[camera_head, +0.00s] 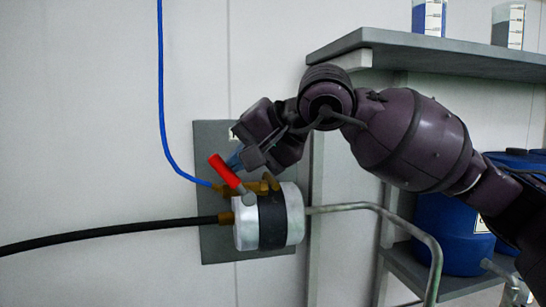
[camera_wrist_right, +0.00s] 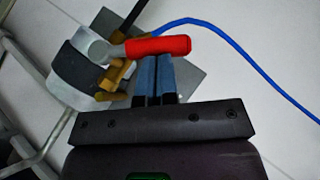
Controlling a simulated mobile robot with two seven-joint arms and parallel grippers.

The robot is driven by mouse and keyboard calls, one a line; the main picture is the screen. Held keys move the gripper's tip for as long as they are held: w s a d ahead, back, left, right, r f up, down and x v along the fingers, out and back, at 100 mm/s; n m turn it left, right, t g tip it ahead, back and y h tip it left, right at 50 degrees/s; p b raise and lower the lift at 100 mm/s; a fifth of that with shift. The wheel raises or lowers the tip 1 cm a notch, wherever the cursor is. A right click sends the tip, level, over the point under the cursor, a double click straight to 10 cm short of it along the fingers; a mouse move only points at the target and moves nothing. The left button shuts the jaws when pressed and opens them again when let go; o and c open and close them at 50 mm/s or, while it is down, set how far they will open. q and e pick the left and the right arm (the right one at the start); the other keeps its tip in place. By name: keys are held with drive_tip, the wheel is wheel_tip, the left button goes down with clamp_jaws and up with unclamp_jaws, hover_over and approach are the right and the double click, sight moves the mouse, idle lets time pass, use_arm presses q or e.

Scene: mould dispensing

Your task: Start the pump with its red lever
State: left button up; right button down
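The pump (camera_head: 270,217) is a silver cylinder with a dark band, mounted on a grey wall plate (camera_head: 213,140). Its red lever (camera_head: 224,171) slants up and left from a grey pivot on the pump. My right gripper (camera_head: 237,160) is right beside the lever's red handle. In the right wrist view, its blue fingers (camera_wrist_right: 155,66) are together with nothing visible between them. The red lever (camera_wrist_right: 158,46) lies across their tips and hides their ends; I cannot tell if they touch. The pump (camera_wrist_right: 82,72) also shows there. My left gripper is not in view.
A blue hose (camera_head: 162,90) and a black hose (camera_head: 110,235) run to brass fittings on the pump. A grey pipe (camera_head: 405,222) leaves it to the right. A shelf (camera_head: 430,50) is above my right arm; a blue drum (camera_head: 450,235) stands below.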

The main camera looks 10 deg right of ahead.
sight(215, 168)
drive_tip(key=a+h, duration=0.1)
drive_tip(key=n+h, duration=0.1)
drive_tip(key=shift+a+f+h+p, duration=0.2)
drive_tip(key=shift+a+h+p, duration=0.1)
drive_tip(key=shift+a+p, duration=0.1)
drive_tip(key=shift+a+f+n+h, duration=0.2)
drive_tip(key=shift+a+f+h, duration=0.15)
drive_tip(key=shift+h, duration=0.25)
drive_tip(key=shift+a+f+n+h, duration=0.2)
drive_tip(key=shift+a+h, duration=0.2)
drive_tip(key=shift+h, duration=0.2)
drive_tip(key=shift+w+a+f+g+h, duration=0.1)
drive_tip(key=shift+a+f+g+h, duration=0.25)
drive_tip(key=shift+h, duration=0.25)
drive_tip(key=shift+a+f+b, duration=0.4)
drive_tip(key=shift+f+b, duration=0.05)
drive_tip(key=shift+f, duration=0.4)
